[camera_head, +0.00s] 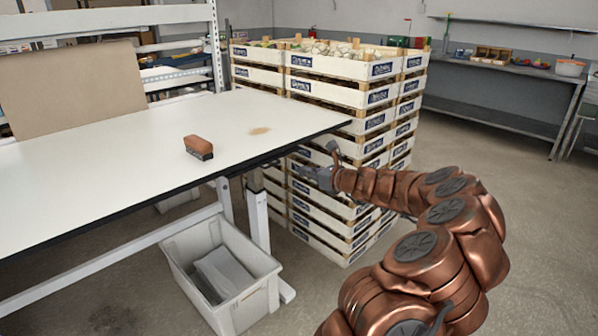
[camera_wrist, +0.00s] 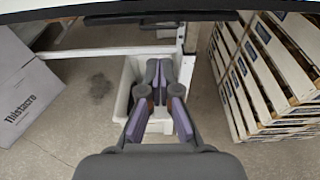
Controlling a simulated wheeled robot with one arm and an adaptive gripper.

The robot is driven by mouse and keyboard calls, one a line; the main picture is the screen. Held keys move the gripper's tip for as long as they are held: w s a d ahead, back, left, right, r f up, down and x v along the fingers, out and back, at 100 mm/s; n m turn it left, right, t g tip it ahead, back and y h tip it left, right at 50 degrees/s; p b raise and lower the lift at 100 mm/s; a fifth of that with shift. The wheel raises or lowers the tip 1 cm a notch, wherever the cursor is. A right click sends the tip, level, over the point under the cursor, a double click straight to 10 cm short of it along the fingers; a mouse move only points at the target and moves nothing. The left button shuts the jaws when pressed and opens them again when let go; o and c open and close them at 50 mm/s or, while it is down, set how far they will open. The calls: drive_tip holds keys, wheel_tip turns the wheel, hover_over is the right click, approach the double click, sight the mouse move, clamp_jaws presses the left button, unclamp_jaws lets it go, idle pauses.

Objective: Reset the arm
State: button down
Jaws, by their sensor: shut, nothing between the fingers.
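My copper arm reaches in from the lower right in the head view. My gripper (camera_wrist: 158,92) shows in the middle of the wrist view, with its grey and purple fingers together and nothing between them. In the head view my gripper (camera_head: 308,172) is small and dark, just beyond the right edge of the white table (camera_head: 90,165), near table height. In the wrist view the table edge (camera_wrist: 150,12) crosses the top, and a white bin lies below and behind the fingers.
A brown brush-like block (camera_head: 199,148) and a tan stain (camera_head: 260,131) are on the table. Stacked crates (camera_head: 345,120) stand close behind my gripper. A white bin (camera_head: 262,272) is on the floor under the table. A cardboard box (camera_wrist: 25,90) shows at left. Floor right of the crates is clear.

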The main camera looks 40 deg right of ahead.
drive_tip(key=shift+s+r, duration=0.15)
drive_tip(key=shift+s, duration=0.3)
